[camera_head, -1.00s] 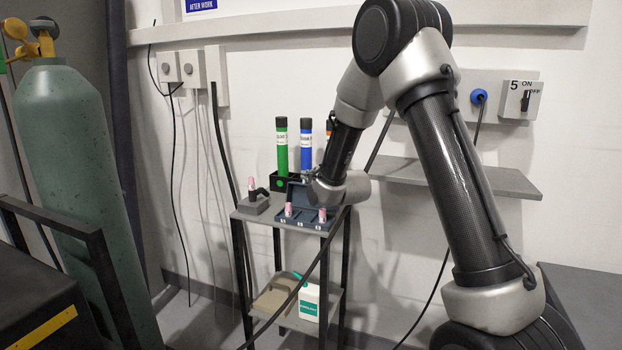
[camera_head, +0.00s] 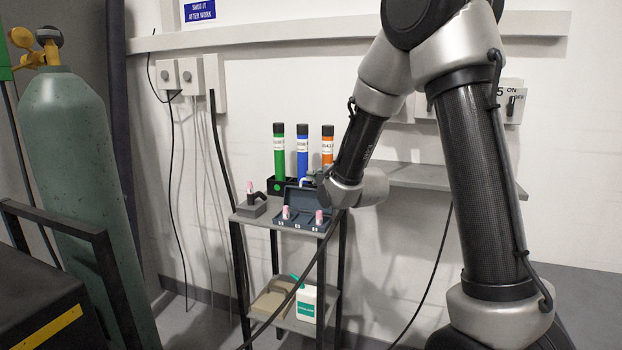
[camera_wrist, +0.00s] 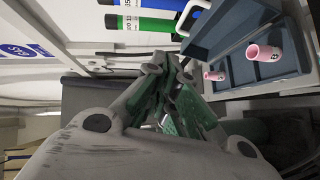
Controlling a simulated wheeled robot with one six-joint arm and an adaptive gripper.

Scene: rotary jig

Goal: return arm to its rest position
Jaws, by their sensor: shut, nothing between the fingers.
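My gripper (camera_wrist: 172,75) shows in the wrist view with its green-lined fingers together and nothing between them. In the head view my arm reaches down from the upper right, and its wrist hangs just right of and above the small cart (camera_head: 245,218). The gripper fingers are mostly hidden there. An open blue-grey case (camera_head: 301,222) with pink cups (camera_head: 319,217) stands on the cart, close to the wrist. The case also shows in the wrist view (camera_wrist: 235,56), at the right of the fingers, apart from them.
Green, blue and orange tubes (camera_head: 302,152) stand in a black holder behind the case. A wall shelf (camera_head: 430,177) lies behind my arm. A large gas cylinder (camera_head: 75,170) stands at left. A dark cable crosses the cart's front.

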